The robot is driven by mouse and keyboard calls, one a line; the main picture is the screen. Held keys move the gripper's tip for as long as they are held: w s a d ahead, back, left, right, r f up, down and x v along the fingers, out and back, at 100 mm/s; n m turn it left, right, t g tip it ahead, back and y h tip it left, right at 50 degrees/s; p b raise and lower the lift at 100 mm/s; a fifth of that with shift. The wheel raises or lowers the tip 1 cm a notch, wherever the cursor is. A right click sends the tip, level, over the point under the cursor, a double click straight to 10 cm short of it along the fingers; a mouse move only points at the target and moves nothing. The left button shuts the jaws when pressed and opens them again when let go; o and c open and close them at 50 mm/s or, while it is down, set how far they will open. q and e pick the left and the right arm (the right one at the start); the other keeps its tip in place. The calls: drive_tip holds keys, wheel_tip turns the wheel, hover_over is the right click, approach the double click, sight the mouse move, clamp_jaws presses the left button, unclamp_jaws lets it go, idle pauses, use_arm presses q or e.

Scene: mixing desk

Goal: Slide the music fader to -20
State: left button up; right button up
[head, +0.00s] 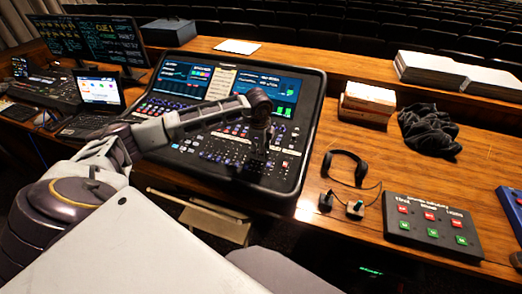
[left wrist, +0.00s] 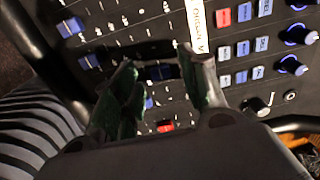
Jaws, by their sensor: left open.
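The mixing desk (head: 215,165) stands on the wooden table with its screens lit. My left arm reaches across it, and my left gripper (head: 259,153) points down at the lower right part of its panel. In the left wrist view my left gripper (left wrist: 160,66) is open, one finger on each side of a dark blue fader cap (left wrist: 161,74). I cannot tell whether either finger touches it. A pale label strip (left wrist: 198,28), only partly legible, lies by the right fingertip. Whether this cap is the music fader, and its scale reading, I cannot tell. My right gripper is out of view.
Other blue fader caps (left wrist: 70,27) and a red cap (left wrist: 166,126) sit close to the fingers. Knobs (left wrist: 300,36) and buttons (left wrist: 243,48) lie to the right. Headphones (head: 347,166) and a button box (head: 431,226) lie right of the desk.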

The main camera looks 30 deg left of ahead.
use_arm(q)
drive_tip(key=shift+f, duration=0.55)
clamp_jaws()
